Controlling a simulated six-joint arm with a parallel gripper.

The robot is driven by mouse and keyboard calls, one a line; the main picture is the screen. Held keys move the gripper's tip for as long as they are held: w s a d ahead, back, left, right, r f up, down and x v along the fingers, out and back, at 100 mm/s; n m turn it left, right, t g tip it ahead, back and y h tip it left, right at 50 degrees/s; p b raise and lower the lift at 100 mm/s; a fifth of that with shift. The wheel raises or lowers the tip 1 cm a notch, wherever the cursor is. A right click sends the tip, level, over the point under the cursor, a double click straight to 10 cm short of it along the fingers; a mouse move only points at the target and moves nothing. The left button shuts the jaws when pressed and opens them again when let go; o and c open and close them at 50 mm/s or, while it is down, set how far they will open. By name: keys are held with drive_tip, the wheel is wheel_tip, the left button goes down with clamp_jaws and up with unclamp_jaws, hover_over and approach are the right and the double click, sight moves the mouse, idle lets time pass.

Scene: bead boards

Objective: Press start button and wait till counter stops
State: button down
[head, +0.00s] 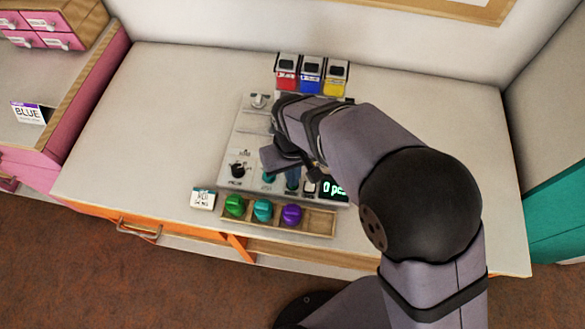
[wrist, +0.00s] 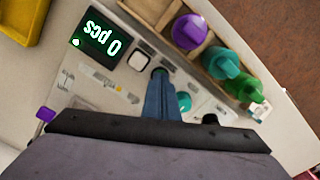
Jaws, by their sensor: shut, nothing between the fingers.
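The grey machine panel (head: 240,135) lies on the table, partly hidden by my arm. Its counter (head: 335,188) shows green digits reading "0 pcs". The counter appears upside down in the wrist view (wrist: 97,44). A white square button (wrist: 138,61) is beside the counter. A small dark green button (wrist: 158,72) is at the tips of my blue fingers, and a teal button (wrist: 183,101) is on their other side. My gripper (wrist: 161,88) is shut and empty, pointing down at the panel; it also shows in the head view (head: 292,182). I cannot tell whether it touches the button. The button lettering is unreadable.
A wooden tray (head: 320,222) with green, teal and purple pieces stands in front of the panel, with a small white card (head: 203,198) beside it. Red, blue and yellow bins (head: 311,76) stand behind. The table (head: 150,120) is clear on the left.

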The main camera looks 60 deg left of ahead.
wheel_tip(320, 180, up, 7)
drive_tip(key=p, duration=0.6)
idle(0.5)
idle(0.3)
drive_tip(key=w+d+r+m, duration=0.2)
drive_tip(key=w+d+m, duration=0.2)
drive_tip(key=w+d, duration=0.6)
drive_tip(key=w+d+r+m, duration=0.3)
drive_tip(key=w+d, duration=0.5)
drive_tip(key=d, duration=0.3)
drive_tip(key=s+d+m, duration=0.2)
drive_tip(key=d+m, duration=0.2)
drive_tip(key=d, duration=0.7)
drive_tip(key=s+d+m, duration=0.3)
drive_tip(key=d+m, duration=0.1)
drive_tip(key=d, duration=0.8)
drive_tip(key=shift+d+r, duration=0.2)
drive_tip(key=shift+w, duration=0.1)
